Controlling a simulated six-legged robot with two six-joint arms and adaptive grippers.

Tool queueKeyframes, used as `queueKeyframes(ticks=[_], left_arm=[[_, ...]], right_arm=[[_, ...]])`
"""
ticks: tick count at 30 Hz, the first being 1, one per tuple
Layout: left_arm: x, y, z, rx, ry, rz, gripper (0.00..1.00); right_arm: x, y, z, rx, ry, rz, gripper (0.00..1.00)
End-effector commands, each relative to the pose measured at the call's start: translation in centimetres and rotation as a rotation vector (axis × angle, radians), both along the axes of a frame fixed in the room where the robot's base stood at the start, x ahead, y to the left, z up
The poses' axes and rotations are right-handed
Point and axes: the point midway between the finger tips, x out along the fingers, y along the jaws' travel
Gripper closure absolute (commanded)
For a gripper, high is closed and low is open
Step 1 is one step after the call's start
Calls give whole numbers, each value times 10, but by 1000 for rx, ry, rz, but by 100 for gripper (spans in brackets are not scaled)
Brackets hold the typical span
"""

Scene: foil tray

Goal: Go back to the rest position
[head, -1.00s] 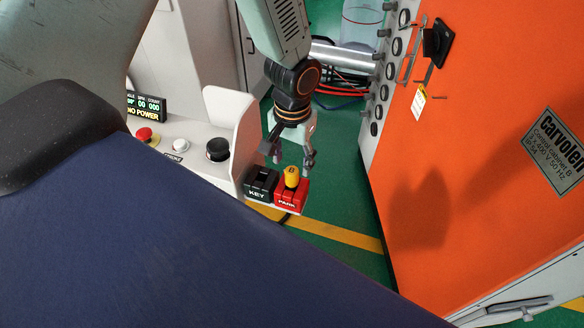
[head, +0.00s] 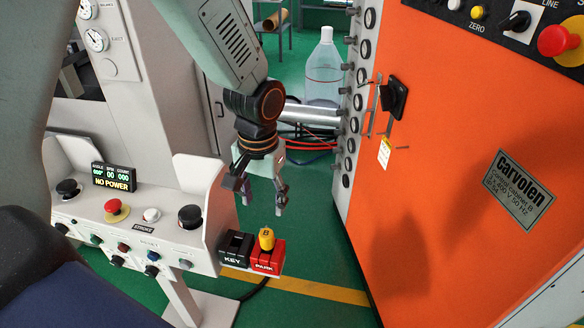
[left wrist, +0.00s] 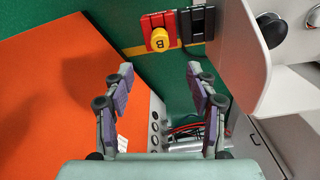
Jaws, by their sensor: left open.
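My left gripper (head: 258,192) is open and empty in the head view, fingers pointing down. It hangs above the black KEY holder (head: 236,248) and the red PARK holder (head: 267,258). A yellow cap marked B (head: 266,239) sits in the red PARK holder, apart from the fingers. In the left wrist view, the open fingers (left wrist: 162,90) frame a gap, with the yellow B piece (left wrist: 159,40) beyond them in the red holder (left wrist: 150,22). My right gripper does not show.
An orange cabinet (head: 440,180) stands close on the right, with a black handle (head: 393,97). A control panel (head: 135,225) with knobs and a NO POWER display (head: 114,178) is on the left. A large clear bottle (head: 324,70) stands behind. Green floor (head: 310,235) shows between.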

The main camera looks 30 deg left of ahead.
Motion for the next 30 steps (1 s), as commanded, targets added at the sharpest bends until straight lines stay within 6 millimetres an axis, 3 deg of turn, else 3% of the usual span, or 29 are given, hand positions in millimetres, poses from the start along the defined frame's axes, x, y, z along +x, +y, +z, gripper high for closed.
queueKeyframes(ticks=[6,8,11,17,21,25,30], left_arm=[[-3,-2,-10,-5,4,-2,43],[-10,-6,-28,-14,11,-7,43],[-29,-16,-74,-39,20,-15,43],[-94,-36,-182,-84,32,-21,43],[-152,-43,-245,-85,35,-20,43],[-201,-42,-283,-63,31,-25,43],[-239,-39,-303,-32,23,-36,43]], right_arm=[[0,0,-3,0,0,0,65],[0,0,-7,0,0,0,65],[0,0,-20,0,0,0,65],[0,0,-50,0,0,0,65],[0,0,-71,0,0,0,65],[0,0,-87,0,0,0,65],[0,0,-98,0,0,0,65]])
